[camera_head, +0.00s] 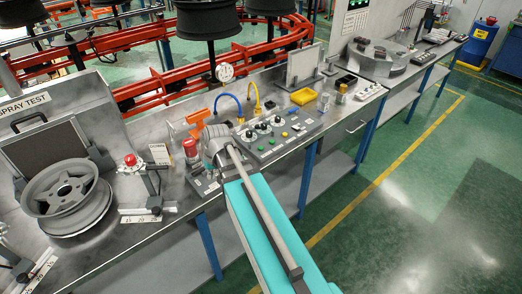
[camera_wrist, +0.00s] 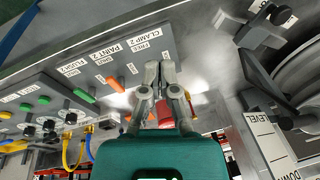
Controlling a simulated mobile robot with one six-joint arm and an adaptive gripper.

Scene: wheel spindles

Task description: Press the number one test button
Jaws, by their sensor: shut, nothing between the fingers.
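The grey control panel (camera_head: 285,145) on the bench carries black knobs and green and yellow buttons in the head view. I cannot read which button is the number one test button. My gripper (camera_wrist: 160,68) is shut and empty, with its fingertips over or near the panel's labelled end; contact cannot be told. In the head view my gripper (camera_head: 215,150) is at the panel's left end, its fingertips partly hidden.
A wheel rim (camera_head: 66,196) and a stand with a red knob (camera_head: 130,160) are farther left. Blue (camera_head: 229,102) and yellow (camera_head: 257,95) hoses rise behind the panel. The floor right of the bench is clear.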

